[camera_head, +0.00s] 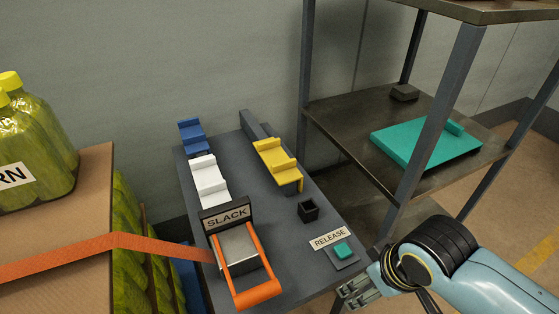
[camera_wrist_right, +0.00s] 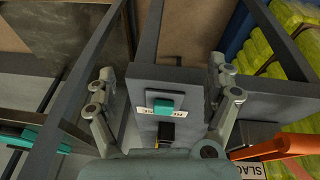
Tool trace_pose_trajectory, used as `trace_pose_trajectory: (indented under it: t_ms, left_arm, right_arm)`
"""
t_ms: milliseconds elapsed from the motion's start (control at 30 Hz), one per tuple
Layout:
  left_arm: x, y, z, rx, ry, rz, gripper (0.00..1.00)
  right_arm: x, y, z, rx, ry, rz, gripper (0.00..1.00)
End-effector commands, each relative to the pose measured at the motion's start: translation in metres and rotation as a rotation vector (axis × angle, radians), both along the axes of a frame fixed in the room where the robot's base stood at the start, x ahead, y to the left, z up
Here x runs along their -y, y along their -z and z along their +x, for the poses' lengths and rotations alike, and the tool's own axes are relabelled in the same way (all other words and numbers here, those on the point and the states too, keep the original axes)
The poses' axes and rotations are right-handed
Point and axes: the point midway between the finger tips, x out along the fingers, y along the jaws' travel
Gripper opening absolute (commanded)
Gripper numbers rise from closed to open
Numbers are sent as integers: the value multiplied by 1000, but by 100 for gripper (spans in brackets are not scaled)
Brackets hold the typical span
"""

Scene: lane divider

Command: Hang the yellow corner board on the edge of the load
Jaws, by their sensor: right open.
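The yellow corner board (camera_head: 279,166) rests on the dark bench top in the head view, at the right side of the bench. The load (camera_head: 75,178) is at the left: a cardboard-topped stack with green bottles below and on top. An orange strap (camera_head: 110,241) crosses its near corner and runs to an orange-handled ratchet (camera_head: 240,250) under a SLACK sign. My right gripper (camera_head: 358,290) is at the bench's near right corner, empty, apart from the board. In the right wrist view its open fingers (camera_wrist_right: 163,76) straddle the view of the bench end. My left gripper is out of view.
A white corner board (camera_head: 209,181) and a blue one (camera_head: 192,137) lie on the bench's left side. A small black cup (camera_head: 308,211) and a teal RELEASE button (camera_head: 343,249) are near the right edge. A metal shelf (camera_head: 350,140) holding a teal board stands behind at the right.

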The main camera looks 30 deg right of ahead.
Motion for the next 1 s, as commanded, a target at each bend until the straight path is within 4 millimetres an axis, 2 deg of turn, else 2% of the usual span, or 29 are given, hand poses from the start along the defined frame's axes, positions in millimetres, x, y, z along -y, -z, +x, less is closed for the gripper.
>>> trace_pose_trajectory:
  t_ms: [33,100,267,500,600,700,1000]
  left_arm:
    - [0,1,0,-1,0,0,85]
    - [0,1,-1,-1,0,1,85]
    - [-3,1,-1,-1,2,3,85]
    - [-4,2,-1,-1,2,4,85]
    - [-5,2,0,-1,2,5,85]
    - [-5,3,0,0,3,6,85]
    - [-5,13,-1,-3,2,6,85]
  right_arm:
    - [-2,-14,21,77,10,1,87]
    - [-3,-18,45,169,24,2,87]
    - [-6,-32,97,383,47,11,87]
    - [-18,-74,169,731,56,51,87]
    - [-23,-90,188,840,52,70,87]
    - [-26,-96,201,892,49,82,87]
    - [-24,-80,244,903,47,83,87]
